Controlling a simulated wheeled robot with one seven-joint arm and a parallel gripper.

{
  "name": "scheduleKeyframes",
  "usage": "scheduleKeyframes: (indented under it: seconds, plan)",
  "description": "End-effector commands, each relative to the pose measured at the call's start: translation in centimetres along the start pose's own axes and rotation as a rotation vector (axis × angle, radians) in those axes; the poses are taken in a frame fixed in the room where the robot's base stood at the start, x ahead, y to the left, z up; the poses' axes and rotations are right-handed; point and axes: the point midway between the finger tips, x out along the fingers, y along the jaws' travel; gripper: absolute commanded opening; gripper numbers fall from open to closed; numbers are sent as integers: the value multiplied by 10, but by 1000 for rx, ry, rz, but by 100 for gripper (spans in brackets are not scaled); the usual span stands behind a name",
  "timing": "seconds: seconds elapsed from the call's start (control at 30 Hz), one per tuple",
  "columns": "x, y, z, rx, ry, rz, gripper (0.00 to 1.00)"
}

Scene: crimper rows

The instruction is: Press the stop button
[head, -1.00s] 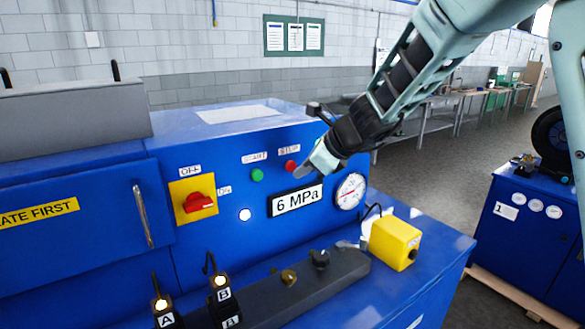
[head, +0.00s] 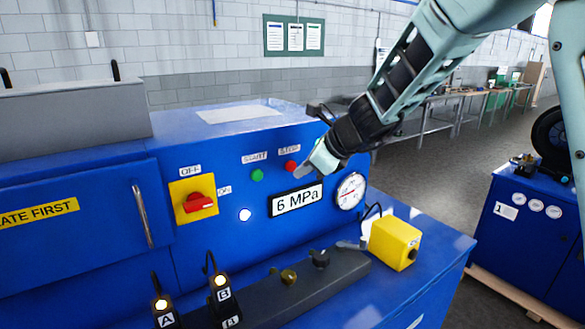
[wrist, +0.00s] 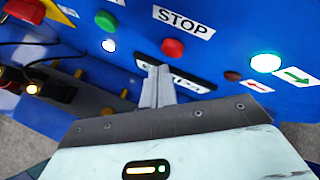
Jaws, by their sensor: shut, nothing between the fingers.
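The red stop button (head: 291,166) is on the blue machine's front panel, under a label that reads STOP. In the wrist view the red button (wrist: 173,48) is just beyond my fingertips, under the STOP label (wrist: 184,21). My gripper (wrist: 156,72) is shut and empty, its fingers pointing at the panel a little below the button. A gap seems to remain between fingertips and button. In the head view my gripper (head: 302,172) is close to the panel, right of and below the button. The green start button (head: 257,175) is to the left of the red one.
A display (head: 297,200) reading 6 MPa and a round gauge (head: 350,191) are below my gripper. A red rotary switch on a yellow plate (head: 194,201) is at left. A yellow box (head: 395,243) stands on the ledge. A lit green lamp (wrist: 265,63) shows at right in the wrist view.

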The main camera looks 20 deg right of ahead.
Motion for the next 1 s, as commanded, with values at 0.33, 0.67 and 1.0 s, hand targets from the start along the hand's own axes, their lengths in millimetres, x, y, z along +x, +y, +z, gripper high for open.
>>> scheduleKeyframes:
  seconds: [0.33,0.67,1.0]
  plan:
    - [4,-3,3,1,1,-1,0]
    - [6,-4,4,0,0,0,0]
    - [7,-6,6,0,0,0,0]
